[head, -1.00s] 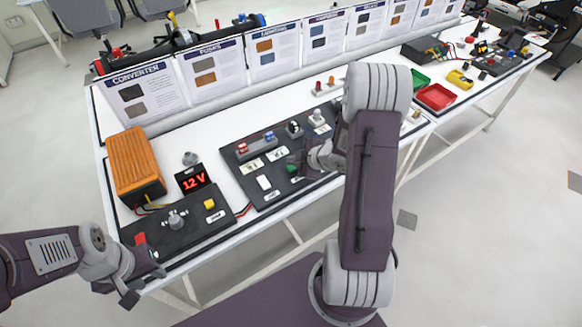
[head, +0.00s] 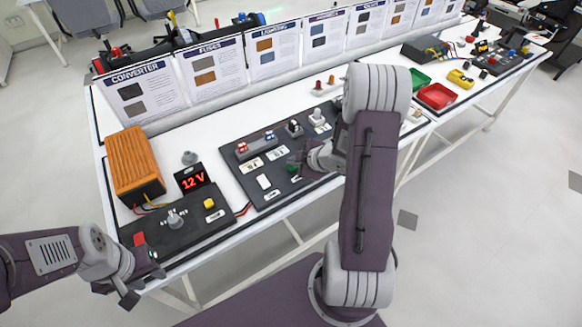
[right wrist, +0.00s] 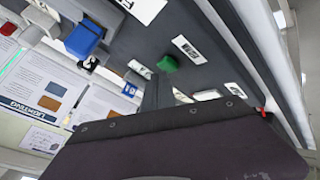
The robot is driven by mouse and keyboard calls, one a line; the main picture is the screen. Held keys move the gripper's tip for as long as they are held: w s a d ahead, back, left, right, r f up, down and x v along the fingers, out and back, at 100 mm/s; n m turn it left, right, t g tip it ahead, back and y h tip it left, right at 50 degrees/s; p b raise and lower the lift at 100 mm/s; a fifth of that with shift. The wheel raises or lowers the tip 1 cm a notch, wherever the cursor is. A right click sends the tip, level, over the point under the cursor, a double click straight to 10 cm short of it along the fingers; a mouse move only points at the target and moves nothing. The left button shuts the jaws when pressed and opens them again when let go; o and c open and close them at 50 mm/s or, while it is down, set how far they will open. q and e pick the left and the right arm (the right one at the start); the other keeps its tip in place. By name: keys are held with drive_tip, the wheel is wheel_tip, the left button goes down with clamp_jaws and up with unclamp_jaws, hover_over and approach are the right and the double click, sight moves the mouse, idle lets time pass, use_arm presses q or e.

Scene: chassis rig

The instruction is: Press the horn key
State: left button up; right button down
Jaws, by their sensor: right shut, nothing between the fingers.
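The dark control panel (head: 240,170) lies in the middle of the bench. A small green key (head: 291,160) on it is partly hidden by my right gripper (head: 297,170); its lettering cannot be read, so I cannot tell if it is the horn key. In the right wrist view the green key (right wrist: 168,64) shows just beyond the tip of my shut, empty right gripper (right wrist: 157,90), and contact cannot be judged. My left gripper (head: 142,285) is open and empty at the bench's front left edge.
Posters (head: 209,68) stand behind.

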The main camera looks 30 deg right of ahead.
sight(293, 168)
drive_tip(key=shift+f+b, duration=0.4)
drive_tip(key=shift+f, duration=0.05)
idle(0.6)
drive_tip(key=shift+r, duration=0.1)
drive_tip(key=shift+r+p, duration=0.85)
drive_tip(key=shift+p, duration=0.05)
wheel_tip(293, 168, up, 5)
drive_tip(key=p, duration=0.5)
idle(0.5)
